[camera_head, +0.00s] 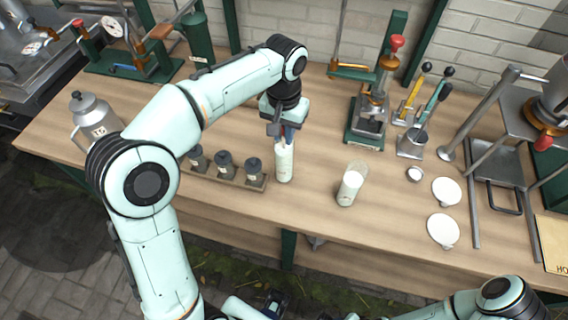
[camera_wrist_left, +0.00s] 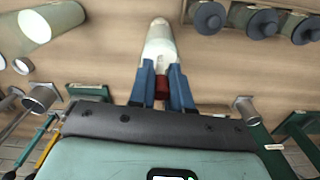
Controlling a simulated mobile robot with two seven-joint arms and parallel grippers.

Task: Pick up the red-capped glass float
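The red-capped glass float (camera_head: 284,164) is an upright, slim, whitish cylinder at the middle of the bench in the head view, just right of a small wooden rack. My left gripper (camera_head: 283,134) points down over its top. In the left wrist view, the blue fingers (camera_wrist_left: 163,80) lie on both sides of the red cap, which fills the gap between them; the pale float body (camera_wrist_left: 158,42) extends beyond the tips. The gripper looks shut on the float. Whether its base touches the bench is unclear. My right gripper cannot be made out.
The wooden rack (camera_head: 231,178) holds dark-capped bottles close left of the float. A glass cylinder of white liquid (camera_head: 350,184) stands to the right. A green press (camera_head: 367,123) and white discs (camera_head: 446,191) lie farther right; a metal can (camera_head: 92,116) stands left.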

